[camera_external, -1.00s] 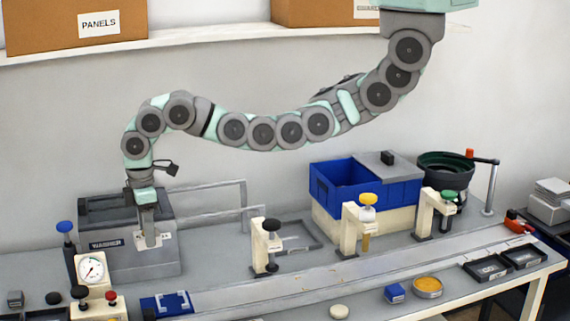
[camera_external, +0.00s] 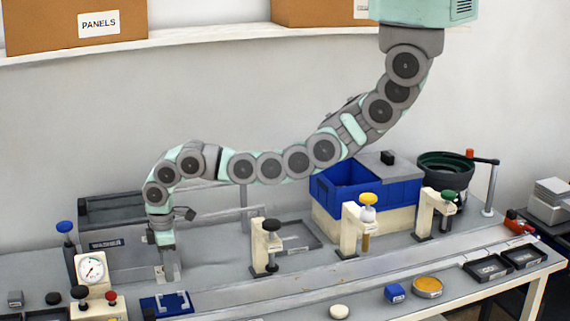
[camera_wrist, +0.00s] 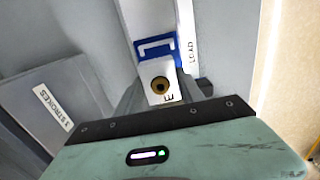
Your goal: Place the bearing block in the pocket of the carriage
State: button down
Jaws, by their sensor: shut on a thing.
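My gripper (camera_external: 169,276) is shut on the bearing block (camera_external: 159,272), low over the left part of the bench. In the wrist view the block (camera_wrist: 153,98) is pale with a brassy round bore and a dark letter, between my fingers. The carriage (camera_external: 156,307) is a blue plate with a pale bracket-shaped pocket edge, at the front left of the bench. In the wrist view the carriage (camera_wrist: 139,42) appears just beyond the block, partly covered by it. The block appears above and short of the pocket; I cannot tell the exact gap.
The grey washer (camera_external: 95,262) stands behind and left of my gripper. A dial gauge (camera_external: 92,268) and small knobs are left of the carriage. A cream clamp post (camera_external: 259,245) stands to the right. The pale rail (camera_external: 290,283) runs right from the carriage, mostly clear.

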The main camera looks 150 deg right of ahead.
send_over(176, 298)
jog(key=shift+f, duration=2.6)
jog(key=shift+f+b, duration=0.55)
jog(key=shift+f, duration=1.05)
jog(key=shift+f, duration=0.1)
jog(key=shift+f, duration=0.15)
jog(key=c, duration=0.7)
grip_release()
jog(key=shift+r+p, duration=0.3)
jog(key=shift+r, duration=0.6)
notch_tip(176, 298, up, 11)
jog(key=shift+f, duration=0.15)
